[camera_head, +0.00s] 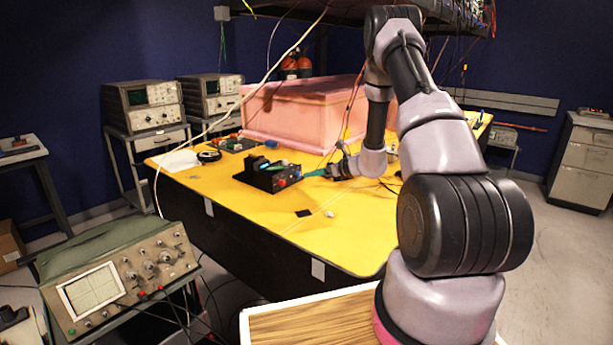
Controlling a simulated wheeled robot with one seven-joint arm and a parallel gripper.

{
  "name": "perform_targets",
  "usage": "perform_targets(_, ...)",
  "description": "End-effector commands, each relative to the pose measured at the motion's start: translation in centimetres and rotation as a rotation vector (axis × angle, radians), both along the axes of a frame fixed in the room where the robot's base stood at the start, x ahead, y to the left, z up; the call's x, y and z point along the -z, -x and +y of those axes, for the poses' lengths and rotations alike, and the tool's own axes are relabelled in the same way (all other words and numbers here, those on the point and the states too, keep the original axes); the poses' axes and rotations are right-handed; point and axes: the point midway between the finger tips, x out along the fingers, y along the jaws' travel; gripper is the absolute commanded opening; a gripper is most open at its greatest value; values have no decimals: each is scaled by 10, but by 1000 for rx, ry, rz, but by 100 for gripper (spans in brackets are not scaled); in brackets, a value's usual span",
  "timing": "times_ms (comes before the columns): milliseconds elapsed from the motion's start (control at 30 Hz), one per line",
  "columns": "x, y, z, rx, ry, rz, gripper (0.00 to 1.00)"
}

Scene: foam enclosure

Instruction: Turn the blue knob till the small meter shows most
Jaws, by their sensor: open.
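A small black device (256,179) stands on the yellow table, with a red round part at its front right corner and blue-green parts on top. I cannot make out for sure which part is the blue knob, and no meter face can be read at this size. My gripper (313,174) is just right of the device, reaching toward it from the right with teal fingertips close to its right side. It is open, and nothing shows held in it. I cannot tell whether the fingertips touch the device.
A large pink foam box (300,112) stands behind the device. Small electronics (236,143) and a round black item (208,155) lie to the left. A dark square (303,213) lies on the yellow table (345,235), whose front is mostly clear. A pale cable hangs across the left side.

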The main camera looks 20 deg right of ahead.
Motion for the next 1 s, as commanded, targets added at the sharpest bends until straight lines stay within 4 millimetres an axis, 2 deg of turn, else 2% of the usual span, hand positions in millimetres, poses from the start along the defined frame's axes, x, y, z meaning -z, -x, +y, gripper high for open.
perform_targets(200,-15,28,-23,1,-1,0,60)
perform_targets(367,-20,37,-30,1,0,0,60)
perform_targets(867,-22,39,-30,-5,2,-2,60)
perform_targets(933,-30,40,-26,-24,11,-12,60)
perform_targets(1000,-46,43,-17,-66,33,-31,60)
